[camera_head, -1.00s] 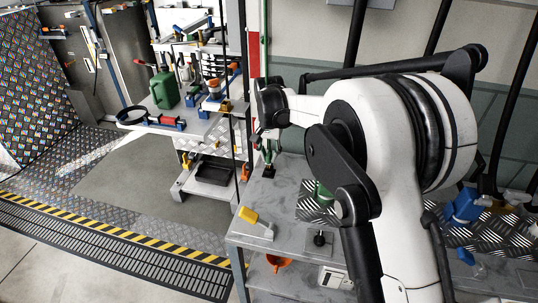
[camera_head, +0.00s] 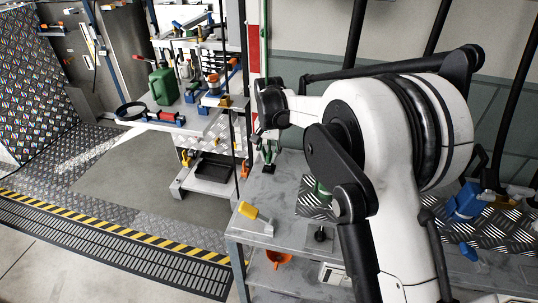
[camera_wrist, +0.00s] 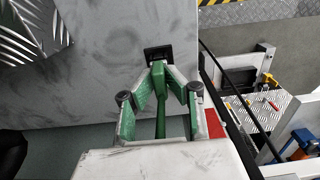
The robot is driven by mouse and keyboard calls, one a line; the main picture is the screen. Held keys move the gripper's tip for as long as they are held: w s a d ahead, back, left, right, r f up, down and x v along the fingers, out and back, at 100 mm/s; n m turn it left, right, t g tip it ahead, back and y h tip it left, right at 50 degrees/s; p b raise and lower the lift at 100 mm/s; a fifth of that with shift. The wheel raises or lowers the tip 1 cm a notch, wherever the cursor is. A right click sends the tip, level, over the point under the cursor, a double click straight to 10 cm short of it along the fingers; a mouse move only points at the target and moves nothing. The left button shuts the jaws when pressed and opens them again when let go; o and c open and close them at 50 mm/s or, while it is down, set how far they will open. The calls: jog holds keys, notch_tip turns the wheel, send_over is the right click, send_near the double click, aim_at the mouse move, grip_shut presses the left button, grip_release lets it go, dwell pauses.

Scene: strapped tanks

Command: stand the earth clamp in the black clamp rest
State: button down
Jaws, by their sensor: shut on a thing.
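The earth clamp (camera_wrist: 161,100) is green and long. In the wrist view it runs from between my fingers to a small black block, the clamp rest (camera_wrist: 157,53), on the grey bench top. The clamp's far end meets or overlaps the rest; I cannot tell whether it is seated inside. My gripper (camera_wrist: 161,72) is shut on the clamp, one finger on each side, with fingertips close to the rest. In the head view, the clamp (camera_head: 267,151) looks upright above the rest (camera_head: 268,168), at the bench's back left. My wrist hides the clamp's top.
A yellow-handled tool (camera_head: 254,214) and a black knob-like object (camera_head: 320,235) are on the bench towards the front. A checker plate (camera_head: 311,205) lies right of the rest. A dark post (camera_wrist: 228,87) passes close beside the bench edge. Bare bench surrounds the rest.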

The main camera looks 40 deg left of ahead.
aim_at(269, 153)
jog(key=shift+f, duration=0.15)
jog(key=c, duration=1.7)
grip_release()
jog(key=shift+o, duration=0.2)
notch_tip(269, 153, up, 12)
